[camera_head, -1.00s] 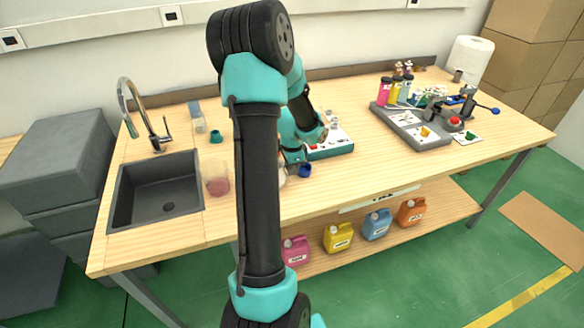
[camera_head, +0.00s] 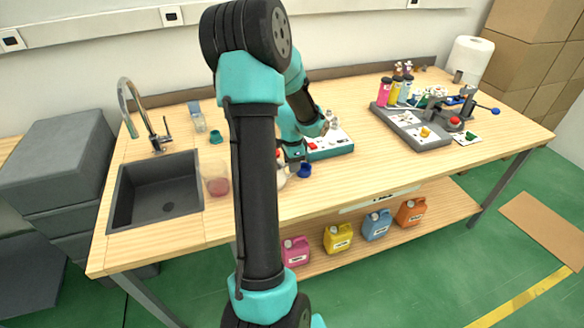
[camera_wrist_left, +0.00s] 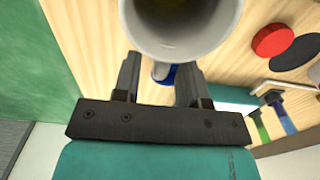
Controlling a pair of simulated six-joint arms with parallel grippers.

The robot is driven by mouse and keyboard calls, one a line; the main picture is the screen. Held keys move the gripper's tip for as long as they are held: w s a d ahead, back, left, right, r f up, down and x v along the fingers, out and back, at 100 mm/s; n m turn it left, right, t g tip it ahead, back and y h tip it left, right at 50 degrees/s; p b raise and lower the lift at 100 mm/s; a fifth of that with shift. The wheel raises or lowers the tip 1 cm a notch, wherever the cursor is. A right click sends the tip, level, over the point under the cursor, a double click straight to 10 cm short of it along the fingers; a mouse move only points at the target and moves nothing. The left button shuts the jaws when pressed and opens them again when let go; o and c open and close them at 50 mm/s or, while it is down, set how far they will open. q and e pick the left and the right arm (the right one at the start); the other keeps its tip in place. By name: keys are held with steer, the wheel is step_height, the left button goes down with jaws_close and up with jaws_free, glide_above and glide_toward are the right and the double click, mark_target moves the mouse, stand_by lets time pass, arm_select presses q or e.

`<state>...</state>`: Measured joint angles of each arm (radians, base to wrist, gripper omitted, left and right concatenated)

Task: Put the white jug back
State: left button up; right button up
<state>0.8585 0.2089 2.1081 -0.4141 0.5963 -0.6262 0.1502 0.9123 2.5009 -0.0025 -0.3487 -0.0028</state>
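A white jug (camera_wrist_left: 182,25) fills the top middle of the left wrist view, its round open mouth towards the camera. In the head view a white part (camera_head: 282,178), which looks like this jug, shows beside my left arm, mostly hidden. My left gripper (camera_wrist_left: 158,62) is at the jug, its two fingers apart. The fingertips run in behind the jug's rim, so I cannot tell whether they press on it. In the head view my left gripper (camera_head: 290,160) is low over the bench front, near a small blue cup (camera_head: 304,170). My right gripper is not in view.
A teal-edged tray (camera_head: 330,152) with small items lies behind the gripper. A glass with pink liquid (camera_head: 218,186) stands beside the sink (camera_head: 155,195). Bare bench lies between.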

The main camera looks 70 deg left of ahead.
arm_select(q)
step_height(320, 180, up, 10)
steer(key=shift+f, duration=0.1)
stand_by(0.6)
